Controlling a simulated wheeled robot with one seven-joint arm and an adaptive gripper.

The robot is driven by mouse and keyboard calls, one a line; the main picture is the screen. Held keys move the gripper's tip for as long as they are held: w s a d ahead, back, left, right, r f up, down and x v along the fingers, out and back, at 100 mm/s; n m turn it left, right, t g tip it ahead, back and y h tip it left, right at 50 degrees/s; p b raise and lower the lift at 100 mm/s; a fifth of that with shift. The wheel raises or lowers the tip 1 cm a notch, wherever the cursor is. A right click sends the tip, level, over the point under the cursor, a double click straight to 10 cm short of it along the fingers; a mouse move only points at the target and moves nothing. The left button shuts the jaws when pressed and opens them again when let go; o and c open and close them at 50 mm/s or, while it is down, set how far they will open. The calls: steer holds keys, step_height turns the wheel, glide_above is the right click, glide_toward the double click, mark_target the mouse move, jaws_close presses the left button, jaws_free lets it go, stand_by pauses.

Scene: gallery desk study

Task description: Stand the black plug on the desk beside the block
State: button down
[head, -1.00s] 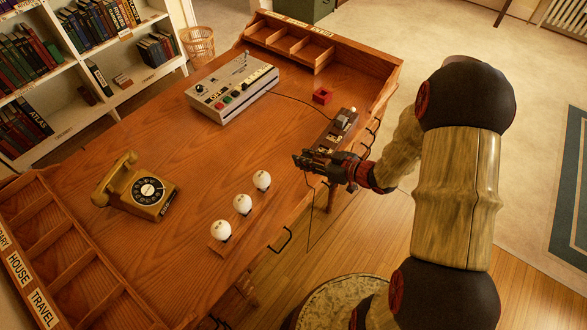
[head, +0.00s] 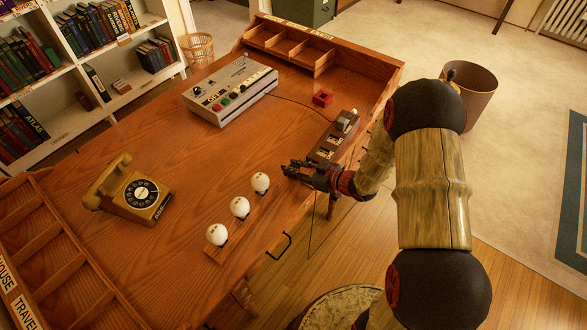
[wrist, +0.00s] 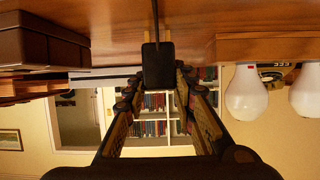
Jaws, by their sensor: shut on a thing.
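My gripper (head: 291,169) is low over the front right part of the desk (head: 215,155). In the wrist view it is shut on the black plug (wrist: 158,66), which sits between the fingertips, with a thin dark cord running from it. I cannot tell whether the plug touches the desk. In the head view the plug is not clear against the dark fingers. The dark brown block (head: 326,148) with fittings on top is on the desk just right of and beyond my gripper; a brown block (wrist: 38,45) shows top left in the inverted wrist view.
Three white bulbs (head: 239,207) on a wooden strip stand left of my gripper. A small red open box (head: 322,98) is beyond the block. A grey console (head: 230,92) and yellow telephone (head: 137,195) are farther off. The middle of the desk is clear.

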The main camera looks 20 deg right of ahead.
steer(key=shift+f, duration=0.15)
steer(key=c, duration=1.5)
jaws_free()
steer(key=shift+o, duration=0.2)
